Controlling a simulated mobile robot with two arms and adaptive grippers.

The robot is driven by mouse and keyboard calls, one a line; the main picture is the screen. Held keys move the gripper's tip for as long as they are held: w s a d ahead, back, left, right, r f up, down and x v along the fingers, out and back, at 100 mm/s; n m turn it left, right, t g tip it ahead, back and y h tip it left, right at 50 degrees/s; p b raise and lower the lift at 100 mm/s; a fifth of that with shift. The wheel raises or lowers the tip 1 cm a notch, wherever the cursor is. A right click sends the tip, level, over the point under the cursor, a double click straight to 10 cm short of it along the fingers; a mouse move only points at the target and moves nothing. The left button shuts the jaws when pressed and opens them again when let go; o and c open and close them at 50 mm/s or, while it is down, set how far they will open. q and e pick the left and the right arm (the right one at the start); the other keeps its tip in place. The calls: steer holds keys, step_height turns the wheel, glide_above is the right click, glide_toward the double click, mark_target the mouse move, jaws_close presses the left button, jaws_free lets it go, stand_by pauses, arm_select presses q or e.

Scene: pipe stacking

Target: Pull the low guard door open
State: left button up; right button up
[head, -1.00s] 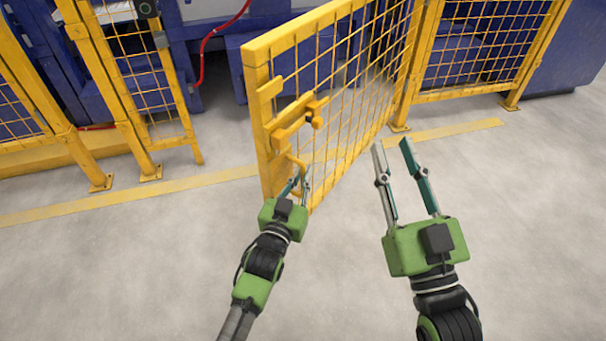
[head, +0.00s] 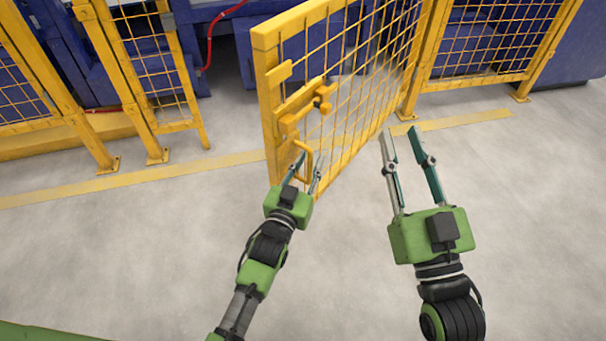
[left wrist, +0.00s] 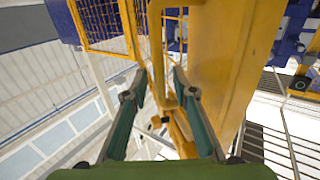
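The yellow mesh guard door (head: 262,100) stands swung out from the fence, its free edge toward me. A yellow latch (head: 303,103) and a vertical bar handle (head: 308,150) sit near that edge. My left gripper (head: 308,160) is at the handle. In the left wrist view its two fingers (left wrist: 158,82) are spread, with the handle bar (left wrist: 156,45) between them and gaps visible on both sides. My right gripper (head: 402,133) is open and empty to the right of the door, its fingers pointing forward.
Yellow fence panels stand at the left (head: 150,70) and at the right (head: 490,40), with posts on the floor. Blue machinery (head: 590,45) is behind them. A yellow floor line (head: 190,174) runs along the fence. The grey floor in front is clear.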

arm_select(q)
steer(key=v, duration=1.1)
steer(key=shift+s, duration=0.2)
steer(key=shift+a, duration=0.1)
